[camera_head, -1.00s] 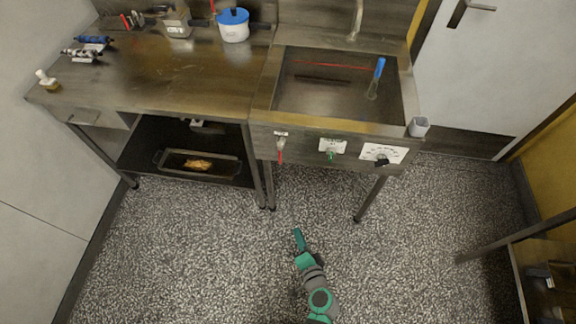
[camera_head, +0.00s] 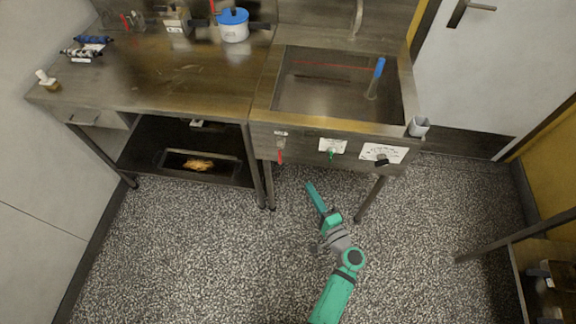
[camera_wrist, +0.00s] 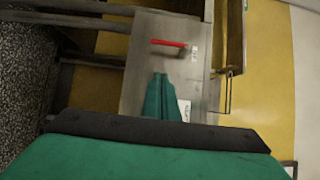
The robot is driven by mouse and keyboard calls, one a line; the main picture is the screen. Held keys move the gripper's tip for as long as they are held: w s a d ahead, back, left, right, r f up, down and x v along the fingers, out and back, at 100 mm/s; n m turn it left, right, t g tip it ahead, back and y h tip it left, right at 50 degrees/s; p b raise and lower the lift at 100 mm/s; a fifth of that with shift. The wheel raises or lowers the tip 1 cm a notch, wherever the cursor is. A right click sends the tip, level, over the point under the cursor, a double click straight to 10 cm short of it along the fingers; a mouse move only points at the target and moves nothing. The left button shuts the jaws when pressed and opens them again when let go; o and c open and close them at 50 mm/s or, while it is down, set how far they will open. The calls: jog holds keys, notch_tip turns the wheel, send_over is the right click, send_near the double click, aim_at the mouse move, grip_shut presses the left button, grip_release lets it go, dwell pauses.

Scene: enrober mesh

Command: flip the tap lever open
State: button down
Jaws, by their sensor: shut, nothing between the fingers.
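A red lever (camera_head: 280,156) hangs down from a small valve on the left of the sink unit's steel front panel. In the wrist view the red lever (camera_wrist: 168,43) lies across the picture, just beyond my fingertips and apart from them. A green knob (camera_head: 331,153) sits under a white label in the middle of the same panel. My gripper (camera_head: 311,187) is shut and empty, below and in front of the panel, to the right of the red lever. In the wrist view its green fingers (camera_wrist: 159,92) are together, and they partly hide a white label.
A black dial (camera_head: 382,160) is on the panel's right. The sink basin (camera_head: 320,100) holds a blue-handled brush (camera_head: 378,76). Sink legs (camera_head: 371,198) stand right of my gripper. A tray (camera_head: 168,165) lies on the left lower shelf. The speckled floor in front is clear.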

aim_at(280, 151)
jog(key=s+a+x, duration=0.1)
jog(key=a+x, duration=0.1)
jog(key=x, duration=1)
jog(key=shift+w+a, duration=0.35)
jog(key=shift+a, duration=0.15)
jog(key=shift+w, duration=0.1)
